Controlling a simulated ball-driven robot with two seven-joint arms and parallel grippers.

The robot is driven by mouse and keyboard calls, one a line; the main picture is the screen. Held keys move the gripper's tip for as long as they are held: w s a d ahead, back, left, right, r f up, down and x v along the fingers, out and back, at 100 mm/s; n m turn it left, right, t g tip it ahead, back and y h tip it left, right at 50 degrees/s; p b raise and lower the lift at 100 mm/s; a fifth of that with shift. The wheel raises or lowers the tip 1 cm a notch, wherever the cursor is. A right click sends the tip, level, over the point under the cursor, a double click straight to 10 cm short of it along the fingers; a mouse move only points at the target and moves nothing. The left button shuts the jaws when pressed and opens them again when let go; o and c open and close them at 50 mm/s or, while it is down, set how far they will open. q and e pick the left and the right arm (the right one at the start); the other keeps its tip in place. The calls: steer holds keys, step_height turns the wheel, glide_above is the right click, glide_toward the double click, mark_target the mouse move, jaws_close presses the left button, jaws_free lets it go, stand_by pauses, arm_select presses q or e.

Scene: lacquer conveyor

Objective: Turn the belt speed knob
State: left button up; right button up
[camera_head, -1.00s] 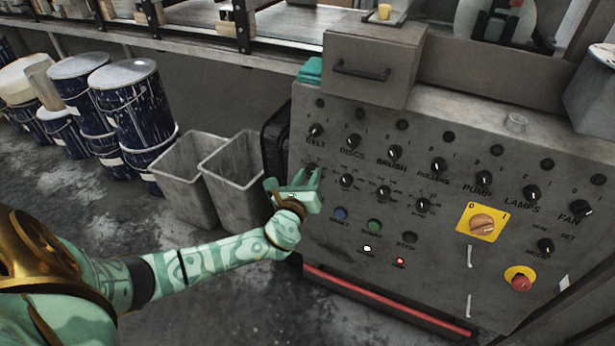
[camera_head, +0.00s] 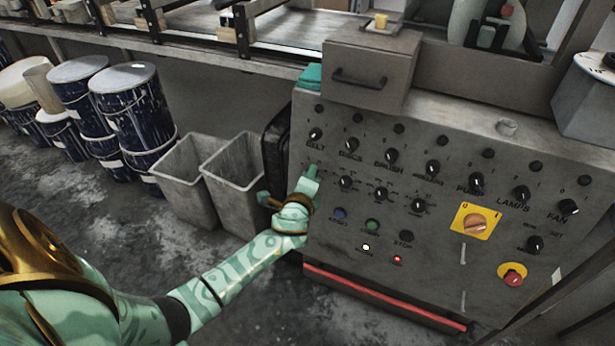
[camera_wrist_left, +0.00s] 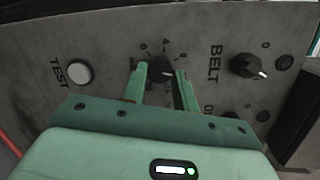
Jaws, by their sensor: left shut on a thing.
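A small black knob with a number scale (camera_wrist_left: 159,67) is on the grey control panel. It sits beside the larger knob labelled BELT (camera_wrist_left: 244,66), which also shows in the head view (camera_head: 315,134). My left gripper (camera_wrist_left: 162,76) is shut on the small knob, one green finger on each side of it. In the head view my left gripper (camera_head: 311,173) is against the panel just below the BELT knob and hides the small knob. My right gripper is not in view.
The panel (camera_head: 440,240) carries several other knobs, a yellow main switch plate (camera_head: 462,227) and a red stop button (camera_head: 513,279). A white TEST button (camera_wrist_left: 79,73) is beside the gripper. Grey bins (camera_head: 234,200) and blue drums (camera_head: 130,105) stand to the left.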

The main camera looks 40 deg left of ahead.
arm_select(q)
steer(key=n+g+h+p, duration=0.1)
steer(key=n+p, duration=0.3)
steer(key=n, duration=0.3)
steer(key=shift+a+r+n, duration=0.1)
steer(key=shift+n, duration=0.2)
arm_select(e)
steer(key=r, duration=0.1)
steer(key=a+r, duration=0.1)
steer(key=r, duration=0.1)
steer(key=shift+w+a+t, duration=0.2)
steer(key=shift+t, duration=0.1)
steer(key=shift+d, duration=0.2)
arm_select(q)
steer(key=o, duration=1)
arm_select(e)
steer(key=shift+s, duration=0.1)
